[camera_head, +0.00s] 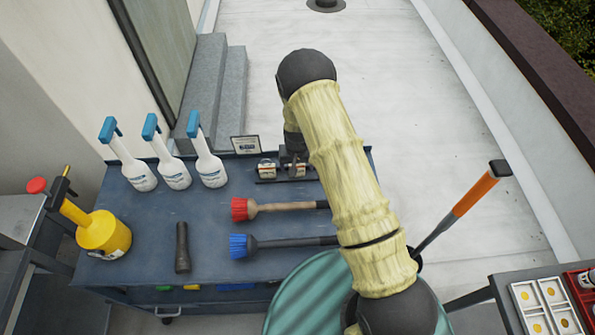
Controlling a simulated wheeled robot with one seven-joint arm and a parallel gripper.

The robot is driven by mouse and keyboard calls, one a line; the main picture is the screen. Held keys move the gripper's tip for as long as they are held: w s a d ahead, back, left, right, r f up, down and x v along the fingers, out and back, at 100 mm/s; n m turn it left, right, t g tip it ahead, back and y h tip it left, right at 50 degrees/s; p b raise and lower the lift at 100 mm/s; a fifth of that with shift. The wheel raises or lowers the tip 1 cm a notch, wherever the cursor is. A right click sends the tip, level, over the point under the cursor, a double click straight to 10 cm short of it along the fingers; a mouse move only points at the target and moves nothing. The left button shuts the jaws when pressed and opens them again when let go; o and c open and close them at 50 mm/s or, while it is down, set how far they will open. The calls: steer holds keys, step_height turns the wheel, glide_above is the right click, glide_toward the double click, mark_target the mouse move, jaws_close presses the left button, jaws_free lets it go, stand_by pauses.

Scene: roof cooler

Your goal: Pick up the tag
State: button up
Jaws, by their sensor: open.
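I cannot tell for sure which thing is the tag. Two small pale items with dark and reddish marks, a left one (267,169) and a right one partly behind my gripper, sit on a dark rack at the back right of the blue cart top. A small dark-framed card (245,145) with print on it stands just left of them. My gripper (293,170) is open, low over the right item. Its fingers are small and partly hidden by my arm. I cannot tell whether they touch the item.
The blue cart (210,235) also holds three white bottles with blue tops (173,170), a red brush (270,207), a blue brush (270,243), a black flashlight (182,248) and a yellow sprayer (103,232). An orange-handled tool (472,196) leans at the right.

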steer(key=shift+a, duration=0.1)
steer(key=c, duration=1.1)
steer(key=shift+o, duration=0.2)
step_height(320, 180, up, 10)
steer(key=b, duration=0.2)
steer(key=shift+b, duration=0.35)
